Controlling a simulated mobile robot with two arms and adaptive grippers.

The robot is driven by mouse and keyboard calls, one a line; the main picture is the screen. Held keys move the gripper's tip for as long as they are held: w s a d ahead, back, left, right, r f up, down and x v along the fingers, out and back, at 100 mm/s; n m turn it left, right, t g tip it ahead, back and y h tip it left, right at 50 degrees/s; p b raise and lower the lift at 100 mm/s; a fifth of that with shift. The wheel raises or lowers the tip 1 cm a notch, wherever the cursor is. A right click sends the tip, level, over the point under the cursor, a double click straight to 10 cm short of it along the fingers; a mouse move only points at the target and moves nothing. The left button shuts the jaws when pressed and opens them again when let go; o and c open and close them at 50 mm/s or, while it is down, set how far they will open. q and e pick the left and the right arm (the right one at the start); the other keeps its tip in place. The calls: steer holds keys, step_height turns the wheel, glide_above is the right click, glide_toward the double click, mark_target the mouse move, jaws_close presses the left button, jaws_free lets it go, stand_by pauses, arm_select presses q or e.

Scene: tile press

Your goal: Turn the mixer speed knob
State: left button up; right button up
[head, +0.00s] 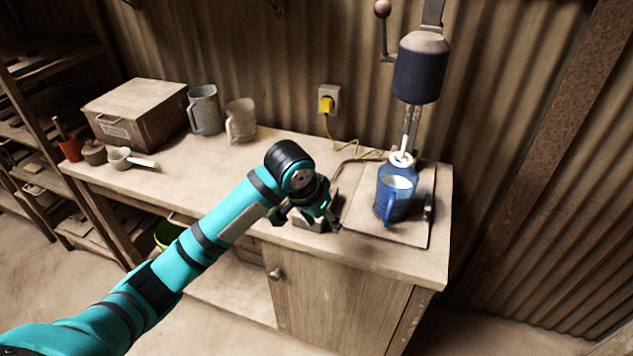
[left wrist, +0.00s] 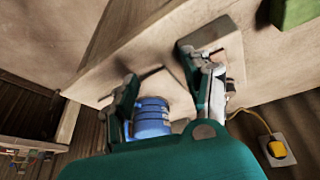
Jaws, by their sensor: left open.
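The mixer has a dark blue motor head (head: 421,68) on a stand at the back right, with a white beater reaching into a blue jug (head: 394,194). A small pale control box (head: 318,224) sits by the table's front edge, joined to a cable. Its knob is hidden or too small to tell. My left gripper (head: 312,208) is open just above this box and partly covers it. In the left wrist view the open fingers (left wrist: 170,85) spread over the table; part of the box (left wrist: 232,48) shows beside the right finger, and a blue ribbed thing (left wrist: 152,118) shows near the left finger.
A yellow plug (head: 326,104) with its cable is on the back wall. A wooden box (head: 138,125), a grey mug (head: 205,110), a pale mug (head: 241,120) and small pots stand on the table's left. The table (head: 175,185) is bare at left front.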

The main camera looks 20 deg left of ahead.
arm_select(q)
steer(key=w+a+r+n+y, duration=0.1)
steer(key=w+a+r, duration=0.2)
steer(key=r, duration=0.4)
steer(key=w+a+r+n, duration=0.1)
steer(key=w+a+r, duration=0.25)
steer(key=r, duration=0.35)
steer(key=p+x, duration=0.1)
steer(key=x, duration=1.5)
steer(key=shift+w+f, duration=0.2)
steer(key=shift+f, duration=0.1)
jaws_close()
